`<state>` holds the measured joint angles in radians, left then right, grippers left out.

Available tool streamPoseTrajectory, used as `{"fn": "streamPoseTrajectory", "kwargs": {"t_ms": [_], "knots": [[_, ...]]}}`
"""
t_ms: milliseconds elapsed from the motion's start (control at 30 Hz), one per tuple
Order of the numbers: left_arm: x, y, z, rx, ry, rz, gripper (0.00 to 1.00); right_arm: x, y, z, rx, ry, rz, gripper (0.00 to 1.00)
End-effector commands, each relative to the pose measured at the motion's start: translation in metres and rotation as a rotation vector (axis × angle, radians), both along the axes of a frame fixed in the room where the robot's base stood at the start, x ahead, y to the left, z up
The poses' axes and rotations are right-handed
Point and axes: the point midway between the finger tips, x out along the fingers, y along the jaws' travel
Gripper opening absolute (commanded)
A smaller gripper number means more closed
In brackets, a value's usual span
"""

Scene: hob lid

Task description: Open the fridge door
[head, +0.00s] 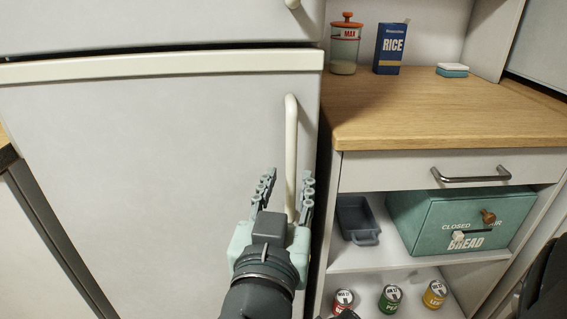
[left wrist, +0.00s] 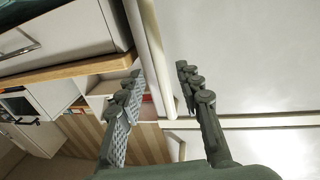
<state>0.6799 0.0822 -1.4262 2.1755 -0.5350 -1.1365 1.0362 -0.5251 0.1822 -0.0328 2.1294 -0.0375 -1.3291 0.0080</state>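The fridge door (head: 150,180) is a large pale panel, shut, filling the left of the head view; it also shows in the left wrist view (left wrist: 255,70). Its upright cream bar handle (head: 291,140) is near the door's right edge. My left gripper (head: 289,182) is open at the lower half of the handle, one finger on either side of it in the picture. In the left wrist view the handle (left wrist: 152,45) runs between the spread fingers, with gaps on both sides. The handle's lower end is partly hidden by my gripper.
Right of the fridge stands a wooden counter (head: 440,105) with a jar (head: 345,50), a rice box (head: 390,50) and a small teal-and-white item (head: 452,70). Below are a drawer (head: 400,172), a grey dish (head: 356,218), a teal bread box (head: 455,215) and cans (head: 390,298).

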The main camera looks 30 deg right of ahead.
Motion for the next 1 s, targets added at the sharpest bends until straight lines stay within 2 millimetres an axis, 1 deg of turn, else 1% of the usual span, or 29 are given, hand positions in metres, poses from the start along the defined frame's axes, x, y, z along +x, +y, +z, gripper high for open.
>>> {"fn": "streamPoseTrajectory", "kwargs": {"t_ms": [100,300,433,633,667,933,1000], "knots": [[0.015,-0.014,0.002,0.002,-0.003,0.001,0.35,0.000,0.000,-0.004,0.003,0.002,0.000,0.40],[0.032,-0.029,0.001,0.001,-0.001,0.001,0.35,0.000,-0.001,-0.010,0.004,0.006,0.000,0.40],[0.036,-0.033,0.000,0.001,0.001,0.000,0.35,-0.001,-0.001,-0.016,0.006,0.011,0.000,0.40],[0.036,-0.033,0.000,0.000,0.001,0.000,0.35,0.001,0.001,-0.015,0.009,0.005,0.001,0.40],[0.036,-0.033,0.000,0.000,0.001,0.000,0.34,0.002,0.002,-0.015,0.010,0.004,0.000,0.40],[0.036,-0.033,0.000,0.001,0.002,0.000,0.01,0.002,0.003,-0.013,0.013,0.003,-0.001,0.40],[0.036,-0.033,0.000,0.001,0.002,0.000,0.00,0.002,0.003,-0.013,0.013,0.003,-0.001,0.40]]}}
